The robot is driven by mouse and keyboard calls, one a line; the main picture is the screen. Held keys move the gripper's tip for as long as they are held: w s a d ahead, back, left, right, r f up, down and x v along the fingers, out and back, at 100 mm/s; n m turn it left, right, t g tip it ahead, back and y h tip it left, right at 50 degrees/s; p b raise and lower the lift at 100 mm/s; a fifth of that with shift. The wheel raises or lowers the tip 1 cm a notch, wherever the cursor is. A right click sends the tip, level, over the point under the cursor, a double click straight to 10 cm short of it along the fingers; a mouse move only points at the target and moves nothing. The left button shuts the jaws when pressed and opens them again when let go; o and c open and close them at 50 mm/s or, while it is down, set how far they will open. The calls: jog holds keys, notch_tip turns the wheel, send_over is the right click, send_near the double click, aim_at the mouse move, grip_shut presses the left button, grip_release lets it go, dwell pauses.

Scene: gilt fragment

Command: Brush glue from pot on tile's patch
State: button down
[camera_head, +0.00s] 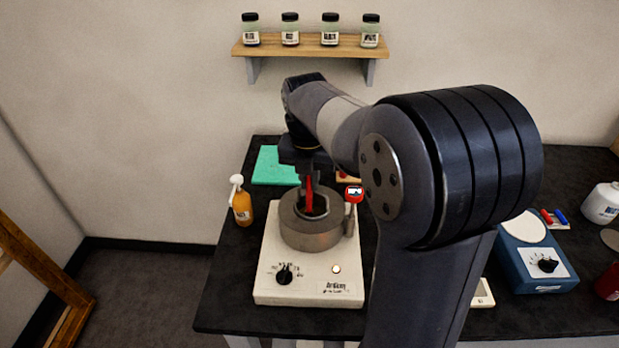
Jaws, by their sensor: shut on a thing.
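My gripper (307,176) points down above the grey metal pot (306,239), shut on a red-handled tool (309,197) that looks like the brush. The brush's lower end reaches into the pot's opening; its bristles and any glue are hidden. The pot sits on a white hotplate (264,252) with a black dial. I cannot make out the tile or its patch; my arm covers much of the table's middle.
A red-topped dial thermometer (354,194) stands at the pot's right. An orange pump bottle (242,204) is left, and a green mat (274,169) lies behind. A blue device (535,262) is right. A wall shelf (308,51) holds several jars.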

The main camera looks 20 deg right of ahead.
notch_tip(320, 180, up, 7)
jog(key=p, duration=0.7)
dwell(0.9)
